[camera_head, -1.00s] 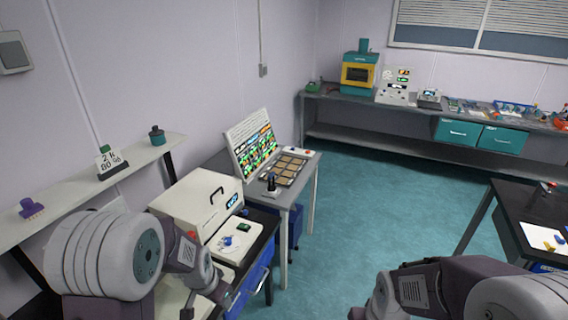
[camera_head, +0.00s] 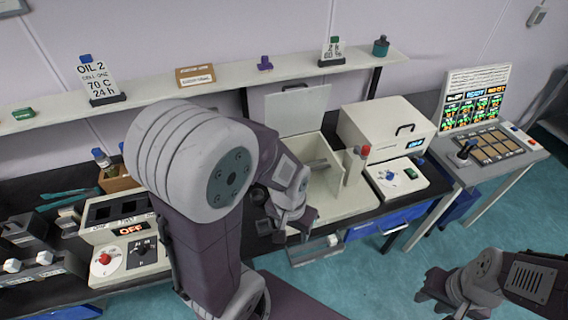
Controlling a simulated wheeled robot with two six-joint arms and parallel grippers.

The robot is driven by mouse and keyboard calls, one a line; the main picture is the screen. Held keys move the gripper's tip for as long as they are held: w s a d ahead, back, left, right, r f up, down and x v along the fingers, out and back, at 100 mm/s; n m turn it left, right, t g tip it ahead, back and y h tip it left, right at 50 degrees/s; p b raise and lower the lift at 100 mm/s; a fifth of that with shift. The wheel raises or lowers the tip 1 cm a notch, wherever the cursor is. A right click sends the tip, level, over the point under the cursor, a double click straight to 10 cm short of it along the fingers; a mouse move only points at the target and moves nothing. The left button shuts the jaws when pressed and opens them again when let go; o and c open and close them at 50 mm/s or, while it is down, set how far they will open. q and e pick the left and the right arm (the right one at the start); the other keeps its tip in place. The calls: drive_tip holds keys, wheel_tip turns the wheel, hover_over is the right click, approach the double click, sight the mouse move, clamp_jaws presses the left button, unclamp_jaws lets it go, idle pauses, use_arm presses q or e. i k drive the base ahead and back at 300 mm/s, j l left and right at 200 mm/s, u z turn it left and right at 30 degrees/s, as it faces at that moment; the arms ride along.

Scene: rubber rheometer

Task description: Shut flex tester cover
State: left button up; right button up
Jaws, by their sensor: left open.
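An open-topped pale box, which looks like the flex tester (camera_head: 348,204), stands on the black bench at the middle. A flat light panel, apparently its cover (camera_head: 285,114), stands raised at its back edge. A grey part shows inside, and the box's left side is hidden behind my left arm. My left gripper (camera_head: 292,232) is open and empty, pointing down in front of the box's left front. I cannot tell whether it touches the box. My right gripper (camera_head: 430,297) is low at the bottom right, away from the bench, with its fingers too unclear to read.
A red-topped post (camera_head: 353,166) stands at the box's right side, beside a white machine with a black handle (camera_head: 385,128). A control unit reading OFF (camera_head: 128,240) sits at left. A wall shelf (camera_head: 225,82) runs behind. Open floor lies at lower right.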

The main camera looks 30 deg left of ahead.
sight(289, 112)
drive_tip(key=u, duration=0.8)
